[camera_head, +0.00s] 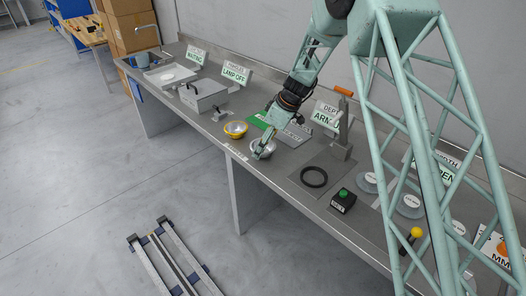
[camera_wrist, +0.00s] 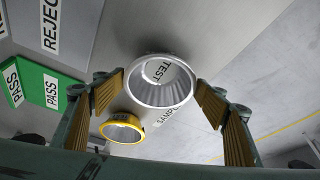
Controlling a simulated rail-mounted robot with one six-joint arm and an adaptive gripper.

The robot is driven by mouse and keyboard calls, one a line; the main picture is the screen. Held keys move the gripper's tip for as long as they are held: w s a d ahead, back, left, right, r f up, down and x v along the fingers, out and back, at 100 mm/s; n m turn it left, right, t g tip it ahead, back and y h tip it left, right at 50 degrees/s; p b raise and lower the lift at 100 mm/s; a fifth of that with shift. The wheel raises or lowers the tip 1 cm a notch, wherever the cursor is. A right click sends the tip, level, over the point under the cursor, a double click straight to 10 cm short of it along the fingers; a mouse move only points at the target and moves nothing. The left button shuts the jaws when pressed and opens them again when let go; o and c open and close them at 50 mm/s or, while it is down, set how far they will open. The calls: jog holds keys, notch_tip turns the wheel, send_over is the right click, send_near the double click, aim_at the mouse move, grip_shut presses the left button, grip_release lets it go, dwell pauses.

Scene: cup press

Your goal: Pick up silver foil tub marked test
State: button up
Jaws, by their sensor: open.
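The silver foil tub (camera_wrist: 152,95) stands upright on the metal bench, with the word TEST readable inside it in the wrist view. In the head view the silver tub (camera_head: 264,150) is directly under my gripper (camera_head: 261,147). In the wrist view my gripper (camera_wrist: 165,105) is open, with one finger at each side of the tub and visible gaps to its rim. How far the fingertips are above the bench is hard to tell. A yellow tub (camera_head: 236,129) stands close by; it also shows in the wrist view (camera_wrist: 122,129).
A green PASS block (camera_wrist: 38,84) and a grey REJECT block (camera_wrist: 55,30) stand beside the tubs. A black ring (camera_head: 314,177) and a green-button box (camera_head: 343,200) lie to the right on the bench. The bench's front edge is close to the tub.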

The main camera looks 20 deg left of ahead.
jog(key=shift+a+f, duration=0.2)
jog(key=shift+f, duration=0.3)
jog(key=shift+c, duration=0.3)
jog(key=c, duration=0.5)
jog(key=shift+c, duration=0.2)
